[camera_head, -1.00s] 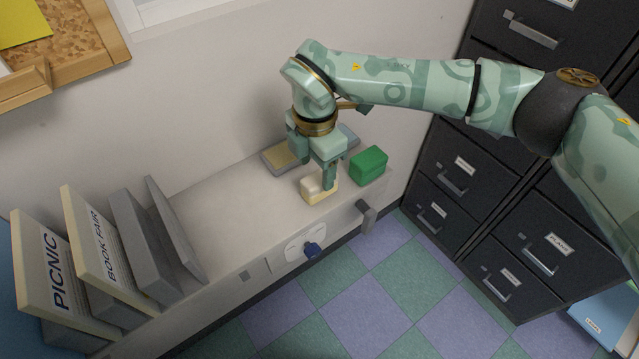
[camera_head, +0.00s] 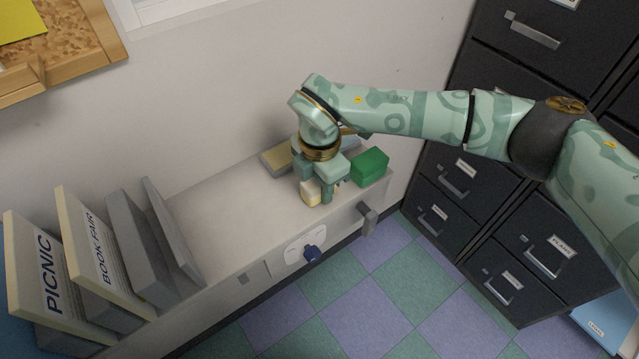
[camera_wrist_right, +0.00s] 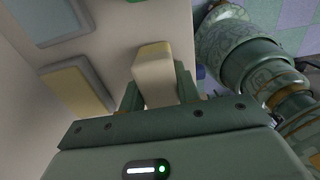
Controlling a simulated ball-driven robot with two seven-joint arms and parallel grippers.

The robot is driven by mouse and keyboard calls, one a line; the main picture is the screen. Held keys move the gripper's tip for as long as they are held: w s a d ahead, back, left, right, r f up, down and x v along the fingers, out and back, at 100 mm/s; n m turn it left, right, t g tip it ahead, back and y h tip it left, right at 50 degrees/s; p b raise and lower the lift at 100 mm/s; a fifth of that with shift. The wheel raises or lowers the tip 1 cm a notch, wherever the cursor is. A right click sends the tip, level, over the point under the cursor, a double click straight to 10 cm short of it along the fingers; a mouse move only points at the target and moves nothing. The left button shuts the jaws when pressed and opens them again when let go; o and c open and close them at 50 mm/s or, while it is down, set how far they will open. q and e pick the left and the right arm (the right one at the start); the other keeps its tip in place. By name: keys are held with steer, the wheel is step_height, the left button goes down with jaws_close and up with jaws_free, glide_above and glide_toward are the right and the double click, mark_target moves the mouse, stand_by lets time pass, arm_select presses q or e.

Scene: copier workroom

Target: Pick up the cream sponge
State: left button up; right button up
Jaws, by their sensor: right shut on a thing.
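The cream sponge (camera_head: 310,193) is a small pale block near the front edge of the shelf top, partly hidden by my gripper. My right gripper (camera_head: 319,190) points down over it and is shut on it. In the right wrist view the sponge (camera_wrist_right: 154,75) sits between the two green fingers (camera_wrist_right: 158,92), with a yellower far end. I cannot tell whether its underside touches the shelf. My left gripper is not in view.
A green block (camera_head: 370,167) stands just right of my gripper. A grey-edged tan block (camera_head: 276,158) lies behind it by the wall. Leaning binders (camera_head: 90,245) stand at the left. The shelf's middle (camera_head: 225,205) is clear. Dark filing cabinets (camera_head: 450,205) stand at the right.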

steer(key=shift+r, duration=0.15)
steer(key=shift+r, duration=0.25)
step_height(320, 180, up, 3)
steer(key=shift+f+p, duration=0.15)
steer(key=shift+p, duration=0.25)
steer(key=s+r+p, duration=0.2)
steer(key=s+r, duration=0.7)
steer(key=s, duration=0.5)
steer(key=shift+r, duration=0.3)
steer(key=shift+o, duration=0.8)
